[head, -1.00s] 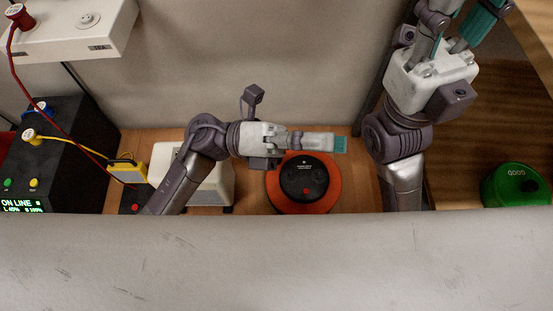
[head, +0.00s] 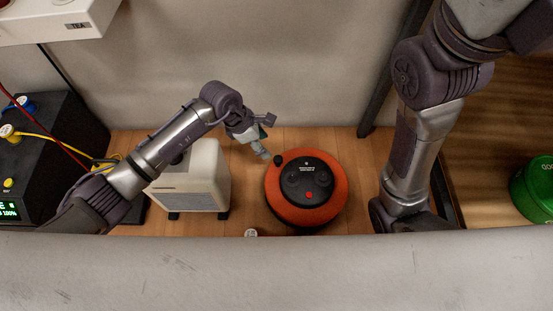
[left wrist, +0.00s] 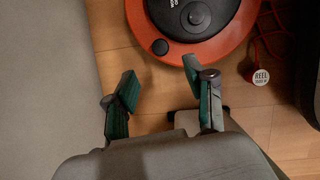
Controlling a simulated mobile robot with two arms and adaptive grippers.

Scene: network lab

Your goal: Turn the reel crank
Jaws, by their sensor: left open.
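The reel (head: 306,214) is a round orange drum with a black top on the wooden floor, right of centre in the head view. A small black crank knob (head: 279,160) stands at its upper left edge. In the left wrist view the knob (left wrist: 160,47) lies beyond and between my open left fingers (left wrist: 160,87). The right finger there overlaps the orange rim (left wrist: 228,45); I cannot tell whether they touch. In the head view my left gripper (head: 264,151) points down beside the knob, apart from it. My right gripper is out of view.
A cream box (head: 196,178) stands left of the reel. A white tag marked REEL (left wrist: 261,77) is by a red cord (left wrist: 252,47). A black unit with cables (head: 50,140) is at far left. A green drum (head: 535,188) is at far right, beyond a dark post.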

